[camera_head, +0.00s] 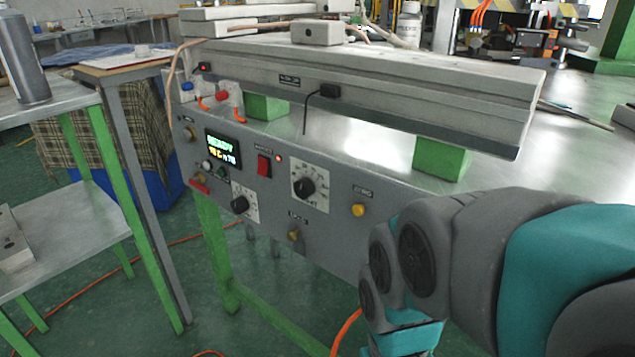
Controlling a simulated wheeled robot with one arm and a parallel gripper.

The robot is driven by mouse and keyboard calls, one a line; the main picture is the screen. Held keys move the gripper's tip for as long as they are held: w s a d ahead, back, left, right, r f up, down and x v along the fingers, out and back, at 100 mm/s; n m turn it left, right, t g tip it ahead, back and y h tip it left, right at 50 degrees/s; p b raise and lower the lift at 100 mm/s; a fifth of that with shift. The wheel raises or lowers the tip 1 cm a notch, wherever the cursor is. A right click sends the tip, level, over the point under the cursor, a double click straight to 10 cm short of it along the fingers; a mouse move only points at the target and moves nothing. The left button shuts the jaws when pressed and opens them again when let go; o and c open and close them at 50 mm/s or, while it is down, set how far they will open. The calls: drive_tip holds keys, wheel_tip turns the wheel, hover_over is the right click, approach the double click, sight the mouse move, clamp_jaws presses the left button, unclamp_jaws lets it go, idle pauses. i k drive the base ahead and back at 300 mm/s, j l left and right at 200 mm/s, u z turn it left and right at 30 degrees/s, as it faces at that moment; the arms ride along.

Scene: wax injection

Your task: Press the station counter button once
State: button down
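The station's grey control panel (335,235) faces me below the bench top. A round yellow button (358,210) sits at its right, with a small label above that I cannot read clearly. A brass-coloured knob or button (294,235) sits lower, left of it, under another unclear label. I cannot tell from the labels which one is the counter button. A lit display (223,150) reads READY with a line of digits below. My arm comes in from the right, close to the yellow button but not visibly touching it. My gripper's fingers are not in view.
The panel also bears a red rocker switch (264,165) and two black dials (308,188) (240,204). A long grey beam (400,85) rests on green blocks above the panel. A metal side table (60,100) with a bottle (22,50) stands left. An orange cable hangs below.

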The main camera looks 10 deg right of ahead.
sight(359, 209)
drive_tip(key=k+l+u, duration=0.1)
drive_tip(key=u, duration=0.25)
drive_tip(key=k+l+u, duration=0.1)
drive_tip(key=l+u, duration=0.25)
drive_tip(key=k+l+u, duration=0.1)
drive_tip(key=u, duration=0.25)
drive_tip(key=k+l+u, duration=0.1)
drive_tip(key=k+l, duration=0.25)
drive_tip(key=k, duration=0.15)
drive_tip(key=k+l+u, duration=0.15)
drive_tip(key=k+l, duration=0.2)
drive_tip(key=k, duration=0.15)
drive_tip(key=j, duration=0.15)
drive_tip(key=l, duration=0.15)
